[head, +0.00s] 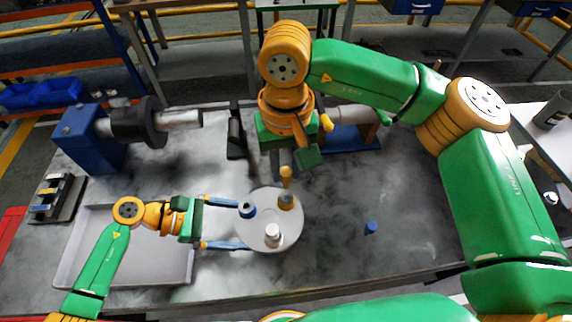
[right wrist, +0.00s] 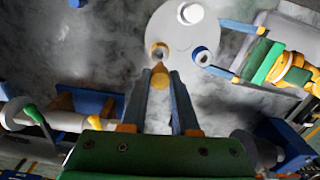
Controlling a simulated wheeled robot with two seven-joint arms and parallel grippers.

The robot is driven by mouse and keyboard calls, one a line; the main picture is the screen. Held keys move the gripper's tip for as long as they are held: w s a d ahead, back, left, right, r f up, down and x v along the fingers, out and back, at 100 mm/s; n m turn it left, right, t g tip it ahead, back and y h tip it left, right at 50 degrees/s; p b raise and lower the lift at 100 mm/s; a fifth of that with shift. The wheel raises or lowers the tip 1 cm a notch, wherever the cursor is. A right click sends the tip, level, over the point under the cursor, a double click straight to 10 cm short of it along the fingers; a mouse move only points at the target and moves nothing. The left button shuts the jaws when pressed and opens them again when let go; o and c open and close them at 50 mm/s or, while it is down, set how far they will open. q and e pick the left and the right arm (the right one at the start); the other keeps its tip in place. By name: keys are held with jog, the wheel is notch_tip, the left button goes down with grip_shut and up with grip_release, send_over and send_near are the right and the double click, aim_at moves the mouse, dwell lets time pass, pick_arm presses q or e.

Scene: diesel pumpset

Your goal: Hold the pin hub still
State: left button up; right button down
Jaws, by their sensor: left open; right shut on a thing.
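The pin hub (head: 262,225) is a round grey disc on the table. It carries a blue ring-shaped piece (head: 247,209), an orange-brown one (head: 287,203) and a white cylinder (head: 272,233). The hub also shows in the right wrist view (right wrist: 178,32). My left gripper (head: 240,224) is open, its blue fingers reaching the hub's left side; contact is unclear. My right gripper (right wrist: 160,78) is shut on a yellow pin with a pointed end (right wrist: 160,72). In the head view the yellow pin (head: 286,174) is at the orange-brown piece; whether they touch is unclear.
A loose blue pin (head: 371,227) stands right of the hub. A grey tray (head: 75,262) lies under my left arm. A blue machine with a dark disc and shaft (head: 92,137) stands at the back left. The table right of the hub is mostly clear.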

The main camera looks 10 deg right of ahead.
aim_at(265, 226)
pick_arm(q)
jog(key=x, duration=0.6)
jog(key=shift+d, duration=0.15)
jog(key=shift+c, duration=0.5)
grip_shut()
dwell(0.4)
dwell(0.5)
